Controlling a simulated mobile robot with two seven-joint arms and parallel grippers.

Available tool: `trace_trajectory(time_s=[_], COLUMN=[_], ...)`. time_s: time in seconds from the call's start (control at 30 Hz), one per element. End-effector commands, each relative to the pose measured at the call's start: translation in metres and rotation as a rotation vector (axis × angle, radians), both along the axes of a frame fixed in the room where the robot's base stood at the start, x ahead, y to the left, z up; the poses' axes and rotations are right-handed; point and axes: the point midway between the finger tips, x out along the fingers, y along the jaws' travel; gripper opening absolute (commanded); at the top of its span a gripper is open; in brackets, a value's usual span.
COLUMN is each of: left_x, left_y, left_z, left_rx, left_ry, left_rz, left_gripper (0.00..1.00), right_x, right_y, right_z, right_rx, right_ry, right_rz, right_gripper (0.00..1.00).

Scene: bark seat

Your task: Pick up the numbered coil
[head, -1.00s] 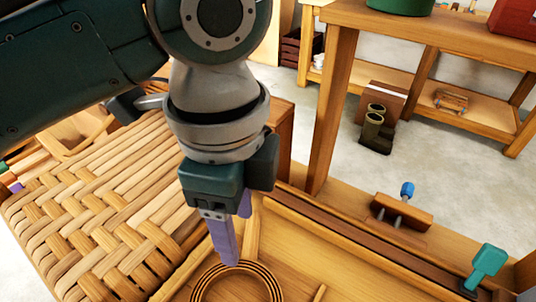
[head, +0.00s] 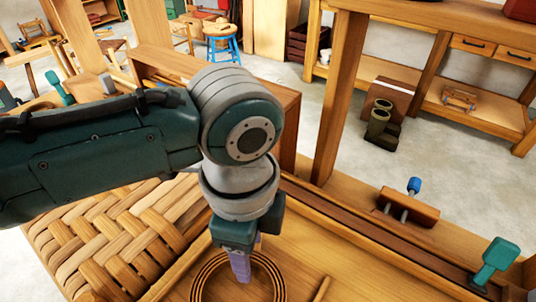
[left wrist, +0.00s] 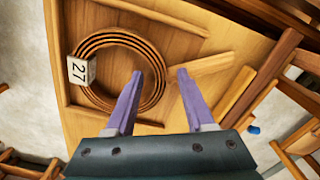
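The numbered coil (left wrist: 154,62) is a ring of thin brown wooden strips lying flat on a wooden surface. A white tag (left wrist: 82,70) reading 27 sits on its left side in the left wrist view. The coil also shows at the bottom of the head view (head: 278,282), partly hidden by my gripper. My left gripper (left wrist: 160,74) has purple fingers, spread and empty. The head view also shows this gripper (head: 243,268) over the coil. I cannot tell whether it touches. My right gripper is not in view.
A woven seat (head: 120,240) lies left of the coil. A wooden clamp block with a blue knob (head: 410,207) and a teal-handled clamp (head: 495,258) stand at the right. A wooden post (head: 335,100) rises behind. Thin wooden strips lie beside the coil.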

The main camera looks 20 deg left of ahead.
Motion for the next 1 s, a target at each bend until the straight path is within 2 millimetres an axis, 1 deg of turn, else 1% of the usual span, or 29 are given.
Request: trace_trajectory(time_s=[0.03,0.07,0.4,0.47,1.0], left_x=[0.0000,0.0000,0.0000,0.0000,0.0001], left_y=[0.0001,0.0001,0.0002,0.0002,0.0000], left_z=[0.0001,0.0001,0.0003,0.0003,0.0019], left_rx=[0.000,0.000,0.000,0.000,0.000], left_ry=[0.000,0.000,0.000,0.000,0.000], left_rz=[0.000,0.000,0.000,0.000,0.000], left_gripper=[0.47,0.44,0.05,0.00,0.00], right_x=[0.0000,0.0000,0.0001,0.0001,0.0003], right_y=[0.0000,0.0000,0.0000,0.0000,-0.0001], right_z=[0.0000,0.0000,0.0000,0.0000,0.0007], right_rx=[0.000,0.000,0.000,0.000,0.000], right_ry=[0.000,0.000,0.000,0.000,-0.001], right_rz=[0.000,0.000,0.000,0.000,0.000], right_gripper=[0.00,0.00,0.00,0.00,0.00])
